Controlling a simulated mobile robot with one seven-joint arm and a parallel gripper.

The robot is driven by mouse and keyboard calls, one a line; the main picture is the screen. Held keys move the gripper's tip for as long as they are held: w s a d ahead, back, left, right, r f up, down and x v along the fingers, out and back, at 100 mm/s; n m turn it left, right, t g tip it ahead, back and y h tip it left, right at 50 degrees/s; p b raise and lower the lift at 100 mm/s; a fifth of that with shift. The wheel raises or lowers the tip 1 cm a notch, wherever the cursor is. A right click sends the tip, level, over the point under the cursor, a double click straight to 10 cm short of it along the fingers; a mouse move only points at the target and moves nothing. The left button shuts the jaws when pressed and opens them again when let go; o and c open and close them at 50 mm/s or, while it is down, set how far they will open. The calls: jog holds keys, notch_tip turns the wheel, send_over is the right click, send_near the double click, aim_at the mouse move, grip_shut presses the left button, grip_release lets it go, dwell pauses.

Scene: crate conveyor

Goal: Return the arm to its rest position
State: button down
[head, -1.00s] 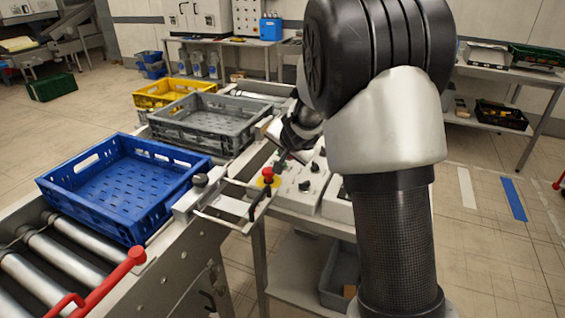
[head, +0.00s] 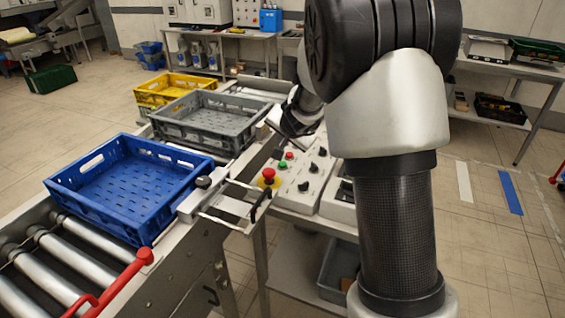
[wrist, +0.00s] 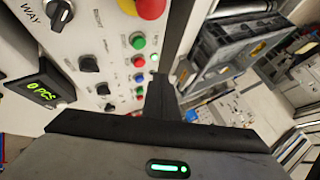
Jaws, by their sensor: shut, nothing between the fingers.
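My gripper (wrist: 159,82) shows in the wrist view as dark fingers closed together, with nothing between them. It hangs beside a pale control panel (wrist: 75,50) with dark knobs, small coloured buttons and a counter display reading "0 PCS". In the head view my arm stands at the centre right, bent, its wrist (head: 297,118) just above the far end of the same control panel (head: 303,178). My fingers are not clearly seen in the head view.
A blue crate (head: 60,187), a grey crate (head: 180,133) and a yellow crate (head: 150,98) stand along the roller conveyor, left of my arm. The floor at right is open.

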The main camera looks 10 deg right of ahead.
jog(key=s+a+r+n+g+y+p, duration=0.1)
jog(key=s+a+r+n+y+p, duration=0.15)
jog(key=s+r, duration=0.65)
jog(key=s+a+r+n+y+p, duration=0.1)
jog(key=s+a+r+n+p, duration=0.15)
jog(key=s+r, duration=0.55)
jog(key=s+d+r+n+g+h+p, duration=0.1)
jog(key=s+d+h+p, duration=0.1)
jog(key=s, duration=0.9)
jog(key=s+d+r+n+g+h+p, duration=0.1)
jog(key=s+d+n+h+p, duration=0.1)
jog(key=s, duration=0.9)
jog(key=shift+s+d+r+n+g, duration=0.3)
jog(key=shift+s+d+r, duration=0.05)
jog(key=shift+d, duration=0.2)
